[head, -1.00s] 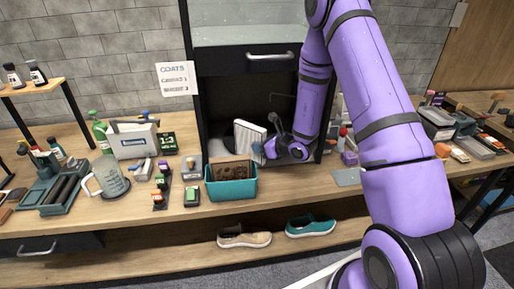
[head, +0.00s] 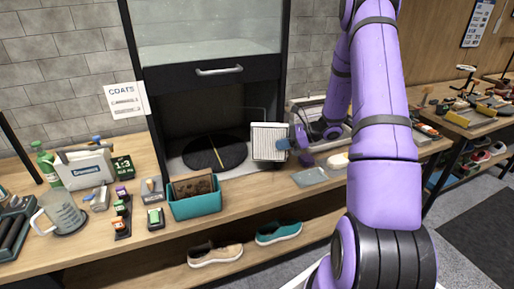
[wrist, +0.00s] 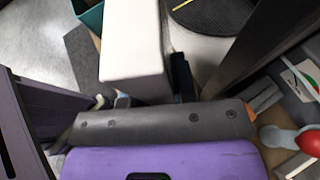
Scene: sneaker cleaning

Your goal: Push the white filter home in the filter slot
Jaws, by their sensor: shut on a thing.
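The white filter (head: 269,141) is a pleated panel with a pale frame, standing upright at the right front of the black booth's opening. My gripper (head: 288,144) is shut on its right edge. In the wrist view the filter (wrist: 132,45) shows as a plain white block in front of my gripper (wrist: 150,98), whose fingertips are partly hidden. I cannot make out the filter slot in either view. Whether the filter touches the booth's side is unclear.
The booth (head: 215,92) has a dark turntable (head: 216,153) with a yellow strip inside. A teal bin (head: 196,205) with a brown thing in it stands at the front left of the opening. A grey pad (head: 309,177) lies on the bench at right.

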